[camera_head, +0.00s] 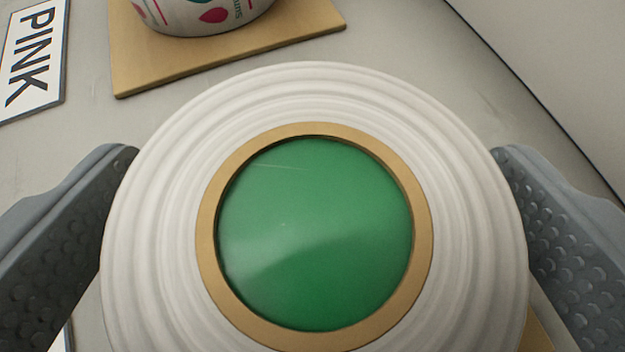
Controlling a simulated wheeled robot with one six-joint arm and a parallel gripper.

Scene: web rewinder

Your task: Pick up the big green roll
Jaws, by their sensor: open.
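The big green roll (455,190) fills the middle of the view, seen end-on from above. It has white ringed layers, a tan core ring and a green disc in its centre. My gripper (318,210) is open, with one grey studded finger on the left of the roll and one on the right. The fingers stand close beside the roll's sides; I cannot tell whether they touch it. The roll's lower edge is cut off by the frame.
A white roll with coloured print (200,14) stands on a tan square board (130,62) at the top. A sign reading PINK (32,55) lies at the upper left. The grey surface ends at a dark edge on the right.

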